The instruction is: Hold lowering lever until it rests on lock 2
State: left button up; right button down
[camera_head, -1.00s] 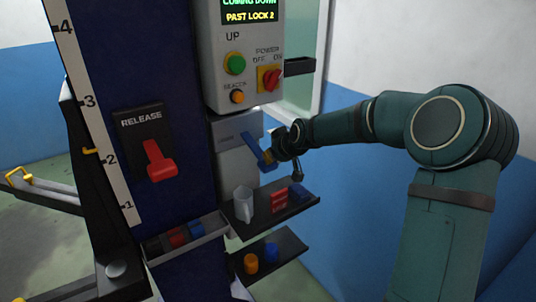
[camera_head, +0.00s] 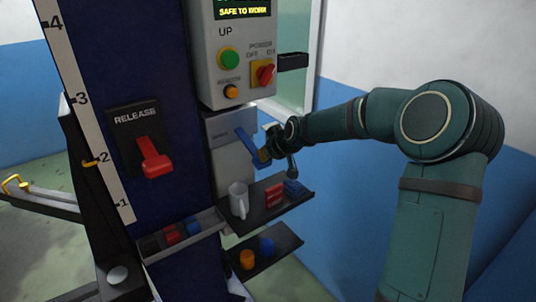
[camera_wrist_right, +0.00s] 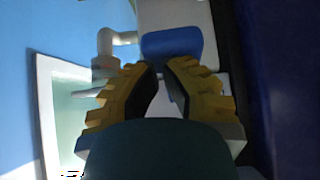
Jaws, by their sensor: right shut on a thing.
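The blue lowering lever (camera_head: 247,142) is on the grey box under the control panel, slanting down to the right. My right gripper (camera_head: 265,157) is shut on its lower end. In the right wrist view the yellow-padded fingers (camera_wrist_right: 161,68) nearly meet, with a blue part (camera_wrist_right: 172,44) of the lever just beyond their tips. The display (camera_head: 243,11) reads "SAFE TO WORK"; its upper line is cut off. The yellow pointer (camera_head: 90,162) is at about the 2 on the white scale (camera_head: 97,137). My left gripper is out of view.
The red release lever (camera_head: 154,160) is on the column to the left. The panel has a green up button (camera_head: 229,58), an orange button (camera_head: 231,92) and a red power switch (camera_head: 264,73).

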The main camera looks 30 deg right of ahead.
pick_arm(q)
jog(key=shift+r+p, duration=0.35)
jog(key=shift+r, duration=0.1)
pick_arm(e)
jog(key=shift+r, duration=0.75)
jog(key=shift+r, duration=0.1)
jog(key=r+p, duration=0.1)
jog(key=r, duration=0.1)
jog(key=r+p, duration=0.1)
jog(key=r, duration=0.1)
jog(key=shift+s+p, duration=0.3)
jog(key=shift+p, duration=0.05)
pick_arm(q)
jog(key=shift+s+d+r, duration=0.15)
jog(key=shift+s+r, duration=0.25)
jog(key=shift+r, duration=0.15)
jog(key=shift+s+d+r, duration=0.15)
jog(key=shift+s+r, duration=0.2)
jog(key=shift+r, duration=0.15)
pick_arm(e)
jog(key=s+r, duration=0.4)
jog(key=s, duration=0.5)
jog(key=shift+d+r, duration=0.35)
jog(key=shift+d, duration=0.05)
